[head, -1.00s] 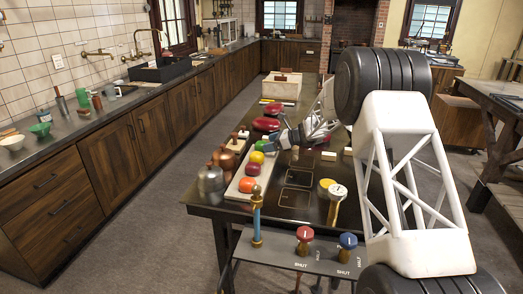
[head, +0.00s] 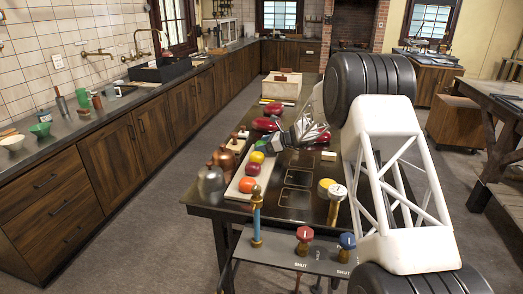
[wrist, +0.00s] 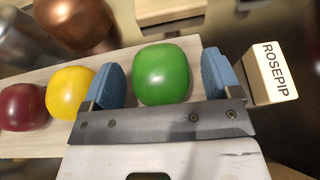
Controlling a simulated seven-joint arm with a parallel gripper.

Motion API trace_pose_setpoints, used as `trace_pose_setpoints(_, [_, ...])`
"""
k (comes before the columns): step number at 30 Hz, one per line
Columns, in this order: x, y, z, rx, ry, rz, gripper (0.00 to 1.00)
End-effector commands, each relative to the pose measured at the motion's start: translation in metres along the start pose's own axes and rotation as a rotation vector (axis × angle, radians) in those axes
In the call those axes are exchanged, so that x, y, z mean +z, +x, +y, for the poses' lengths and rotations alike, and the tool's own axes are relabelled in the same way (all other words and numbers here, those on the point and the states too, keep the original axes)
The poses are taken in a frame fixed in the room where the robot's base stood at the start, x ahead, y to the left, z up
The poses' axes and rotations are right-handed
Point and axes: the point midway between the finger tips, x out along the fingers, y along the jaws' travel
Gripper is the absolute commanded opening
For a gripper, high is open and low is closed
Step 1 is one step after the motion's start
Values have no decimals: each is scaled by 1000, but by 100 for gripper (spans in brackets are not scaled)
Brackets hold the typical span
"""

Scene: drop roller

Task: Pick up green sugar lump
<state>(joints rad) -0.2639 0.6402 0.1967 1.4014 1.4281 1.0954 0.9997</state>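The green sugar lump (wrist: 162,74) is a rounded green block on a pale wooden board (wrist: 30,145). In the wrist view my gripper (wrist: 161,84) is open, with one blue finger pad on each side of the lump. Small gaps show between the lump and both pads. The left pad is between the green lump and the yellow lump (wrist: 71,92). In the head view my gripper (head: 267,143) is over the far part of the board and partly hides the green lump.
A dark red lump (wrist: 22,107) lies left of the yellow one; an orange lump (head: 247,185) is at the board's near end. A "ROSEPIP" block (wrist: 270,72) stands close to the right pad. Copper (wrist: 75,22) and grey vessels stand behind the board.

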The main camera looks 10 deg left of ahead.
Motion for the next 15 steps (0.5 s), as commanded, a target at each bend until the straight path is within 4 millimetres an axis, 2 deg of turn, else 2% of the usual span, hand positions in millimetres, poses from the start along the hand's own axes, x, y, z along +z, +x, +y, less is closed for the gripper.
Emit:
trace_pose_setpoints(1, [0,0,0,0,0,0,76])
trace_pose_setpoints(9, [0,0,0,0,0,0,34])
trace_pose_setpoints(15, [0,0,0,0,0,0,33])
